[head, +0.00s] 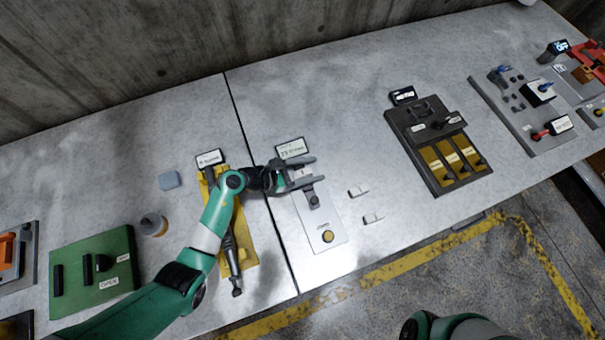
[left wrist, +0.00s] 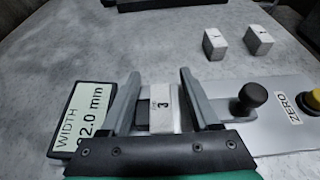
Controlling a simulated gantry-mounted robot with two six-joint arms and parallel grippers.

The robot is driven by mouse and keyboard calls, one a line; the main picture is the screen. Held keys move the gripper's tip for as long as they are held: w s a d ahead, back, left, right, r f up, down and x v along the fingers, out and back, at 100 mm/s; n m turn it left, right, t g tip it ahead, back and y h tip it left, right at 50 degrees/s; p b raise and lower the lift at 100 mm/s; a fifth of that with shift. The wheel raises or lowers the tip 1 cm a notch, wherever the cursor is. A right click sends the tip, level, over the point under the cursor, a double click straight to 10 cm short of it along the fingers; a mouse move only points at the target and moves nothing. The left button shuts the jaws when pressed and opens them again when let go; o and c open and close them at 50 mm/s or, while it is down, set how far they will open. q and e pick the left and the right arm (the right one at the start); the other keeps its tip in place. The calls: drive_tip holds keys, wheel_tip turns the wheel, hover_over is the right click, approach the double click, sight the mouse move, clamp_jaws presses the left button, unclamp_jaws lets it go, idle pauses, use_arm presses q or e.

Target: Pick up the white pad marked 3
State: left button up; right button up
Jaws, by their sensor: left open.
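The white pad marked 3 (left wrist: 162,108) shows in the left wrist view on the grey measuring plate (left wrist: 285,92), beside a black knob. My left gripper (head: 312,171) is open over the same plate (head: 309,222) in the head view. In the left wrist view its two fingers stand on either side of the pad, with a gap visible at the pad's left. Whether the fingers touch the pad cannot be told. In the head view the fingers largely hide the pad. My right gripper is not in view.
Two other white pads lie on the table right of the plate, one farther back (head: 358,190) and one nearer (head: 373,217). A width display (left wrist: 80,115) stands left of the fingers. A yellow tray (head: 247,250) with a tool lies left of the plate.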

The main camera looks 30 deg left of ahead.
sight(311, 171)
use_arm(q)
clamp_jaws()
drive_tip(key=shift+r, duration=0.1)
idle(0.4)
drive_tip(key=r+p, duration=0.2)
drive_tip(key=r, duration=0.1)
drive_tip(key=r+p, duration=0.1)
drive_tip(key=shift+s+d+r, duration=0.1)
drive_tip(key=shift+s+r, duration=0.15)
drive_tip(key=shift+s, duration=0.05)
drive_tip(key=s+d+r+p, duration=0.2)
drive_tip(key=s+r+p, duration=0.1)
drive_tip(key=s, duration=0.3)
drive_tip(key=s+d+r+p, duration=0.2)
drive_tip(key=s+d+r, duration=0.1)
drive_tip(key=s+r, duration=0.2)
drive_tip(key=shift+s+r+p, duration=0.2)
drive_tip(key=shift+s+p, duration=0.2)
drive_tip(key=shift+s, duration=0.3)
